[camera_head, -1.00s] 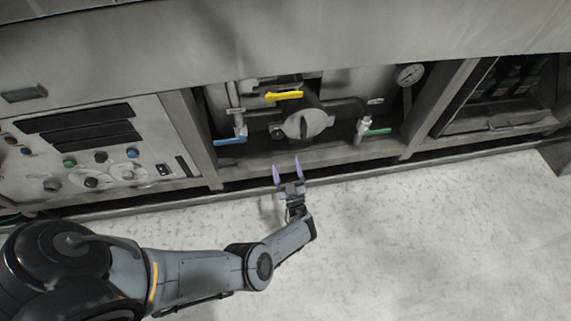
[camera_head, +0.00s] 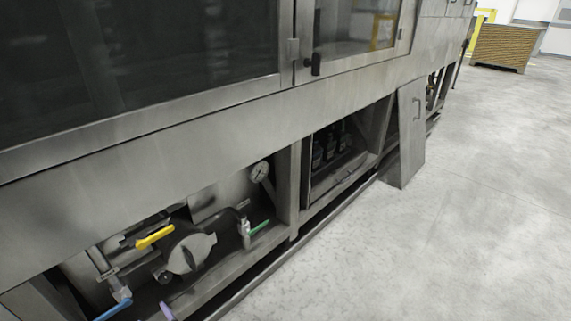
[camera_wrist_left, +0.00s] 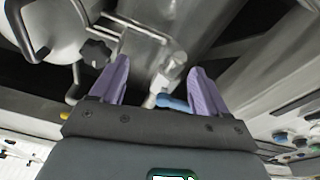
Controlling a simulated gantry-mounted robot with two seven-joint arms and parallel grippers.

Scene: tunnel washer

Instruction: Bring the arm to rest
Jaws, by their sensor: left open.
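My left gripper (camera_wrist_left: 158,76) is open, its two purple fingers apart with nothing held between them. The blue-handled valve (camera_wrist_left: 172,103) shows beyond the gap between the fingers; I cannot tell how far beyond. In the head view only one purple fingertip of the left gripper (camera_head: 167,311) shows at the bottom edge, in front of the machine's open lower bay. The rest of my left arm is out of that view. My right gripper is in neither view.
The bay holds a yellow handle (camera_head: 155,237), a round cap (camera_head: 192,252), a green handle (camera_head: 259,228), a blue handle (camera_head: 114,309) and a gauge (camera_head: 260,171). A grey panel (camera_head: 409,140) leans on the machine further right. The floor (camera_head: 440,240) at right is clear.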

